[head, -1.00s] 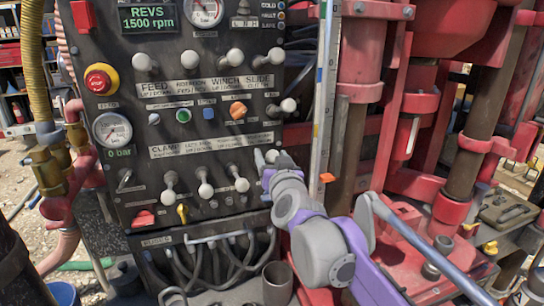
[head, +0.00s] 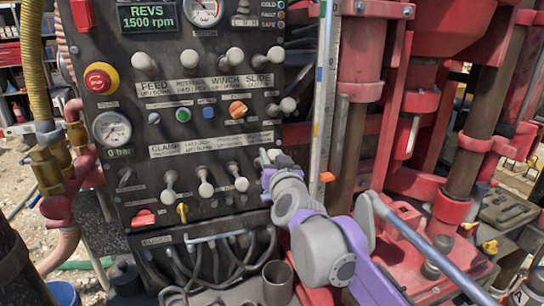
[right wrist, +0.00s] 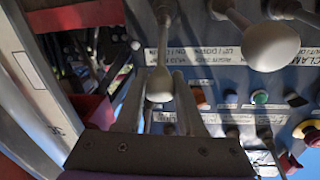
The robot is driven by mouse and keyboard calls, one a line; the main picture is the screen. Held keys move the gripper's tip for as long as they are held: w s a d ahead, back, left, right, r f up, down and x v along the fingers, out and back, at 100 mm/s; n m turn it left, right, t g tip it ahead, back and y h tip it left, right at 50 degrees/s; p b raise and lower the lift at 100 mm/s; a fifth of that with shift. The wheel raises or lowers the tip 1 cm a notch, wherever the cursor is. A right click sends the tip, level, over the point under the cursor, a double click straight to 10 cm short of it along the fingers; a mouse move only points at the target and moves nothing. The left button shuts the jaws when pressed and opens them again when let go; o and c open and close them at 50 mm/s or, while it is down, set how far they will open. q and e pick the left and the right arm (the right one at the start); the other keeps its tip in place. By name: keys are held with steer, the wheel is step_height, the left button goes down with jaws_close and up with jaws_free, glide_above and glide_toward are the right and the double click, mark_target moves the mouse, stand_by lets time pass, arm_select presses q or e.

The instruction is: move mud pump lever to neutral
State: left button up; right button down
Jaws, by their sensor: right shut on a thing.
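The mud pump lever is the rightmost one in the lower row of the dark control panel (head: 225,155). Its pale round knob (right wrist: 159,85) sits between the two fingers of my right gripper (right wrist: 158,100) in the right wrist view. In the head view my right gripper (head: 268,158) is at this lever, just below the right end of the lower label strip, and covers most of it. The gripper is shut on the knob. How far the lever is tilted is hard to tell. My left gripper is not in view.
Several white-knobbed levers stand close by, the nearest one (head: 241,184) just left of my right gripper. An upper lever row (head: 235,56) runs above. A red emergency stop (head: 99,78) is at the upper left. A ruled strip (head: 324,90) and red machinery (head: 410,180) stand on the right.

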stand_by(0.8)
steer(key=shift+s+d+f+t+p, duration=0.15)
steer(key=shift+s+f+t+p, duration=0.35)
steer(key=shift+p, duration=0.55)
steer(key=shift+w+f+t, duration=0.1)
steer(key=shift+f+t, duration=0.15)
steer(key=shift+t, duration=0.15)
steer(key=f+t, duration=0.1)
steer(key=s+f+t+b, duration=0.1)
steer(key=f, duration=0.1)
steer(key=shift+s+d+f+y, duration=0.15)
steer(key=shift+d+f+y, duration=0.05)
steer(key=shift+y, duration=0.2)
steer(key=shift+m, duration=0.3)
steer(key=c, duration=0.5)
jaws_free()
